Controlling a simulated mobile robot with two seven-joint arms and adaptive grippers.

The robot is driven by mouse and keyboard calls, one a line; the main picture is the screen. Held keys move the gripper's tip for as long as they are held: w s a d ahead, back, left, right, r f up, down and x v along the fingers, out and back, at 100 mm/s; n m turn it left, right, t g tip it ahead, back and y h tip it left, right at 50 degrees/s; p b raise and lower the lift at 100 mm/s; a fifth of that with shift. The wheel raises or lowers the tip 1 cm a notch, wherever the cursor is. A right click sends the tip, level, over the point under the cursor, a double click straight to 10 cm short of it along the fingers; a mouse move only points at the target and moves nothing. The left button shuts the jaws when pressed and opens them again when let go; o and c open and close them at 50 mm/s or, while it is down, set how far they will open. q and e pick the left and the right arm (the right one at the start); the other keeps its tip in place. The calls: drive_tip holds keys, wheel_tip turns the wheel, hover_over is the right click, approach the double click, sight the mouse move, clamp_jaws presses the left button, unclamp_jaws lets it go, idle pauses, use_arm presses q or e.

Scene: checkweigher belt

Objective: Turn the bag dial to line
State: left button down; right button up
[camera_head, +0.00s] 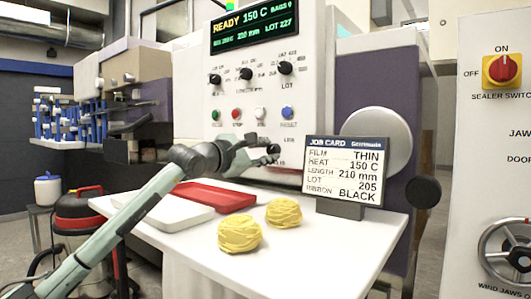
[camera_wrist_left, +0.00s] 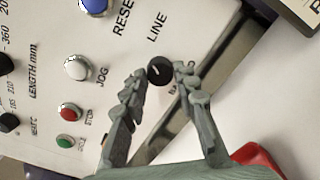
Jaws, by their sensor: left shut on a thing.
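The bag dial is a small black knob (camera_wrist_left: 160,70) low on the white panel. The word LINE is printed beside it in the left wrist view, and another label is partly hidden by a finger. A short pale mark shows on its face, but I cannot tell exactly which label it points to. In the head view the dial (camera_head: 273,149) shows at the end of my left gripper (camera_head: 262,155). The left wrist view shows the fingers of my left gripper (camera_wrist_left: 160,80) on either side of the dial, shut on it. My right gripper is not in view.
A job card (camera_head: 344,170) stands on the white table (camera_head: 290,250), right of the dial. Two yellow bundles (camera_head: 239,233) and a red tray (camera_head: 215,197) lie on the table. Black knobs (camera_head: 285,68) and coloured buttons (camera_head: 287,113) sit above the dial, below a lit display (camera_head: 254,24).

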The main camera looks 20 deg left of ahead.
use_arm(q)
drive_tip(key=c, duration=1.2)
unclamp_jaws()
drive_tip(key=shift+s, duration=0.1)
drive_tip(key=v, duration=1.2)
